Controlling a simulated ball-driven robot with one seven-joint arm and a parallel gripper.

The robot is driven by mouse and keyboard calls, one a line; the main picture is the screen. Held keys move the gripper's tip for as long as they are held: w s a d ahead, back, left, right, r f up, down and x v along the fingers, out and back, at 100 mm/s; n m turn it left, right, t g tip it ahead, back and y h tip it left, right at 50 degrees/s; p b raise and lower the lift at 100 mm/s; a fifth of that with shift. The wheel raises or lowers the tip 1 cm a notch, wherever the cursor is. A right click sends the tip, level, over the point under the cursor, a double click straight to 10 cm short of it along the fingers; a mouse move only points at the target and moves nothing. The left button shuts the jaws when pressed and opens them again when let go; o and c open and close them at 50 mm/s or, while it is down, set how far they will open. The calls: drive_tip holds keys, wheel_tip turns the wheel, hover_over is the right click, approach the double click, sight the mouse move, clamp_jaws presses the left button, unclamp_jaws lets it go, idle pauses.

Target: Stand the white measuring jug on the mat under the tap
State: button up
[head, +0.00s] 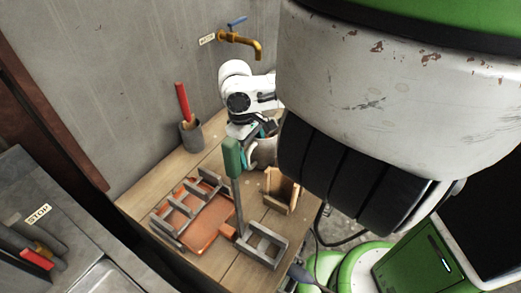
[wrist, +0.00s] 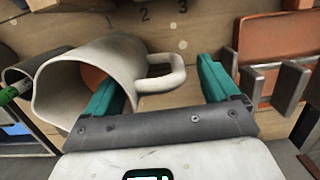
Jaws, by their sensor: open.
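The white measuring jug (wrist: 65,85) fills the left of the wrist view, its open mouth facing the lower left and its handle (wrist: 168,72) pointing right. In the head view a part of the jug (head: 265,153) shows below my gripper (head: 262,131). In the wrist view my gripper (wrist: 160,88) is open, with teal fingers. The left finger overlaps the jug's side and the handle appears between the fingers; whether either touches is unclear. The brass tap (head: 245,42) with a blue lever is on the wall above my arm. I cannot make out the mat under it.
An orange tray with grey racks (head: 205,222) lies on the wooden bench. A green-handled tool (head: 232,160) stands in front of the jug. A grey pot (head: 192,137) with a red-handled tool stands at the back left. A wooden holder (head: 280,188) is right of the tool.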

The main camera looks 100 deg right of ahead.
drive_tip(key=shift+r, duration=0.1)
clamp_jaws()
idle(0.7)
